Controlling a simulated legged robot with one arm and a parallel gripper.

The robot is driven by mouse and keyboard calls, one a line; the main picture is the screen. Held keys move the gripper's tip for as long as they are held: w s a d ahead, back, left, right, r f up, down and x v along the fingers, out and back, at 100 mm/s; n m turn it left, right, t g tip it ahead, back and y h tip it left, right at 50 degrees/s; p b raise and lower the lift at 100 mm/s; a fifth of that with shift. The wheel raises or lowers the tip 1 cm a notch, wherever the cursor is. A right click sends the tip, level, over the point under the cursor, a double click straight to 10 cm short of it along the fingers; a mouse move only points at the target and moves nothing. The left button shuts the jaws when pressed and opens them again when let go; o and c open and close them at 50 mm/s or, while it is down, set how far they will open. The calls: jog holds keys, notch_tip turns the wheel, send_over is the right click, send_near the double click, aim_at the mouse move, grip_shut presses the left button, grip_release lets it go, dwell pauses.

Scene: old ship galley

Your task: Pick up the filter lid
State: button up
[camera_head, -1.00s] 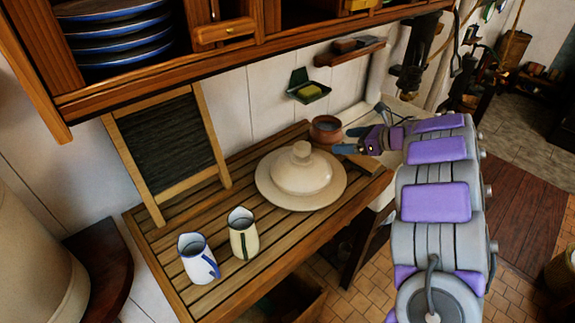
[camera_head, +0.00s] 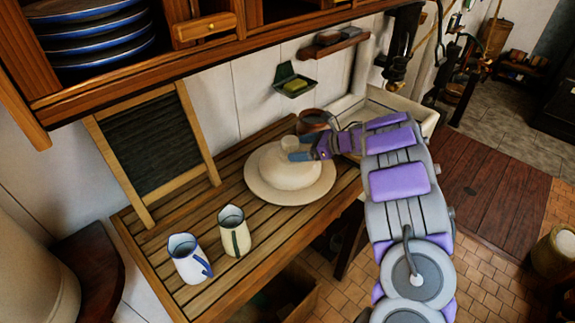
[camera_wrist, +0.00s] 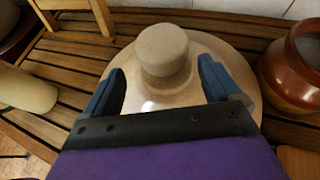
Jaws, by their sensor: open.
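The filter lid (camera_head: 288,168) is a cream dome with a round knob on top and a wide flat rim. It rests on the slatted wooden counter. In the wrist view the lid's knob (camera_wrist: 162,52) stands just ahead of my gripper, between the lines of its two blue fingers. My gripper (camera_wrist: 160,85) is open, with the fingers spread wide on either side of the knob. In the head view my gripper (camera_head: 303,155) is over the lid's right side, close to the knob. Whether the fingers touch the lid cannot be told.
A brown pot (camera_head: 314,121) stands close behind the lid and shows at right in the wrist view (camera_wrist: 294,72). Two enamel jugs, one blue-trimmed (camera_head: 186,262) and one cream (camera_head: 234,232), stand at the counter's front left. A framed board (camera_head: 152,148) leans on the wall.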

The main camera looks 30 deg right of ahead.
aim_at(290, 150)
jog(key=shift+w+d+f, duration=0.3)
jog(key=shift+d, duration=0.2)
jog(key=x, duration=0.5)
jog(key=shift+s+a+r, duration=0.15)
jog(key=shift+a+r, duration=0.1)
jog(key=shift+a, duration=0.1)
jog(key=shift+a+r, duration=0.1)
jog(key=shift+a, duration=0.3)
jog(key=shift+d, duration=0.7)
jog(key=c, duration=0.3)
jog(key=shift+d, duration=0.25)
jog(key=c, duration=0.3)
jog(key=shift+s+a+f, duration=0.15)
jog(key=shift+a+f, duration=0.05)
jog(key=shift+a, duration=0.25)
jog(key=c, duration=0.6)
jog(key=shift+f, duration=0.1)
grip_shut()
